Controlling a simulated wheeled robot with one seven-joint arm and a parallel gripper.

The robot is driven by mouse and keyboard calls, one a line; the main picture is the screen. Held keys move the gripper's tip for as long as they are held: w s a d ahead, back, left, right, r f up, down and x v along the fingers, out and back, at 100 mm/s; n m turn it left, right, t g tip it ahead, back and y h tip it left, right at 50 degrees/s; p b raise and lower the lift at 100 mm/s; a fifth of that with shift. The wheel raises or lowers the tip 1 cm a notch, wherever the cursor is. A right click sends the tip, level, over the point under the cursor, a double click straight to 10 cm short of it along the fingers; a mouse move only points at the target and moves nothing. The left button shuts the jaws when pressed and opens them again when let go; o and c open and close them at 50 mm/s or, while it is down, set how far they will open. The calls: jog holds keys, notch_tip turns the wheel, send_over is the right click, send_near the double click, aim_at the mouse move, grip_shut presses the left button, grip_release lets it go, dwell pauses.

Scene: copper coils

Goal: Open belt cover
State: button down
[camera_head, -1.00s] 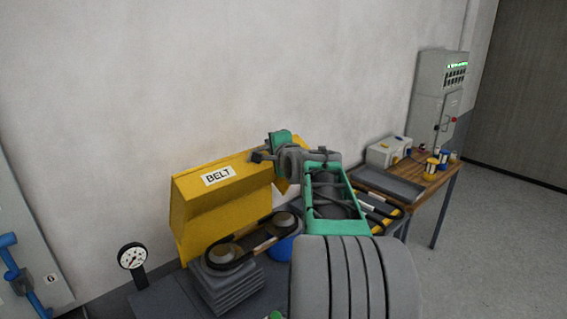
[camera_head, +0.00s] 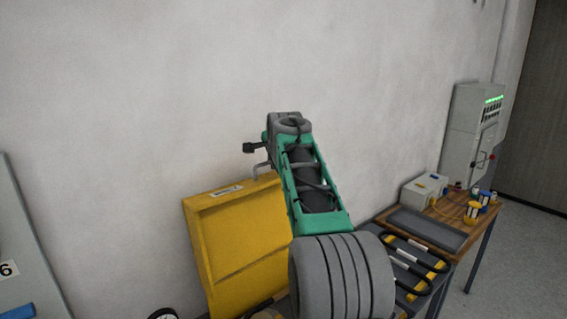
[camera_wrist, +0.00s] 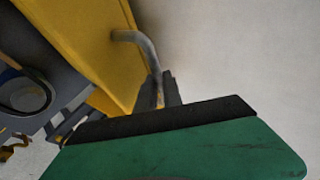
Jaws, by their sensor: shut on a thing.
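The yellow belt cover (camera_head: 235,245) stands swung up, with its broad inner face toward me in the head view and its labelled edge turned upward. Its grey bent handle (camera_wrist: 143,45) shows in the wrist view, rising from the yellow panel. My gripper (camera_wrist: 166,92) is shut on the end of this handle. In the head view my gripper (camera_head: 262,166) is at the cover's upper right edge, and my arm hides part of the cover's right side.
The belt and pulley (camera_head: 266,312) are mostly cut off at the bottom of the head view. A wooden table (camera_head: 452,212) with a dark tray (camera_head: 427,228) and a pale box (camera_head: 424,190) stands right. A grey cabinet (camera_head: 470,130) is behind. The wall is close behind the cover.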

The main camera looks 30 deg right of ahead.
jog(key=shift+w+f, duration=0.2)
jog(key=c, duration=1.5)
grip_release()
jog(key=b+v, duration=0.2)
jog(key=v, duration=0.5)
jog(key=shift+r+b, duration=0.1)
jog(key=shift+b, duration=0.25)
jog(key=shift+s+a+r, duration=0.15)
jog(key=shift+s+r, duration=0.1)
jog(key=shift+r, duration=0.1)
